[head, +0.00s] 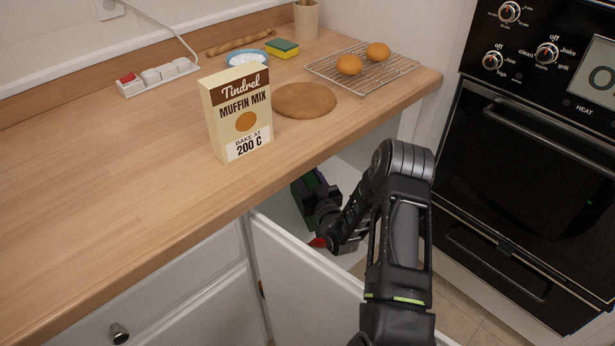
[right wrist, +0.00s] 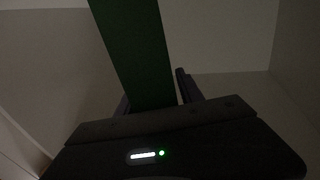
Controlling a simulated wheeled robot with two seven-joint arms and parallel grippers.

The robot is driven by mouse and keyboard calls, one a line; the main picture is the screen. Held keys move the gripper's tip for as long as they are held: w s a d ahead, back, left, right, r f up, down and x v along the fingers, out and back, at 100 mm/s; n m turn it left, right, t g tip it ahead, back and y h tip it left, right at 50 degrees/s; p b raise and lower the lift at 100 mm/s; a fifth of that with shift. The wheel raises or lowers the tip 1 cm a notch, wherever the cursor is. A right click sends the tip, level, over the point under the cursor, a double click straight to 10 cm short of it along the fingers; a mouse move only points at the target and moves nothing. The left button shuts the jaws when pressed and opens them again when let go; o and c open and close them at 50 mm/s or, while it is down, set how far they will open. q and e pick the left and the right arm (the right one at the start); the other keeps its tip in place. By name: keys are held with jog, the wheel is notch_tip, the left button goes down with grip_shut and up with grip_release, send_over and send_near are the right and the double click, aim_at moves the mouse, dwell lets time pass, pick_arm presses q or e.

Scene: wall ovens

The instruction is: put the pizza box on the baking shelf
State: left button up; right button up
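My right arm reaches down into the open cupboard below the counter. Its gripper (head: 312,190) is dim and partly hidden there, beside a dark green and purple item, seemingly the pizza box. In the right wrist view a flat dark green face, likely the pizza box (right wrist: 138,50), runs between the two fingers of my right gripper (right wrist: 155,95). The fingers lie close to its sides; whether they press on it I cannot tell. My left gripper is out of view. The black oven (head: 530,170) at the right has its door shut; no baking shelf shows.
A white cupboard door (head: 300,275) stands open beside my arm. On the wooden counter (head: 120,190) are a muffin mix box (head: 238,112), a round board (head: 304,100), a wire rack (head: 385,70) with two buns, a sponge (head: 282,47) and a power strip (head: 158,76).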

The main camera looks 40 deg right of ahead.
jog(key=shift+o, duration=0.8)
jog(key=shift+s+r, duration=0.1)
jog(key=b+v, duration=0.4)
jog(key=v, duration=0.7)
jog(key=shift+s+a, duration=0.2)
jog(key=shift+s, duration=0.15)
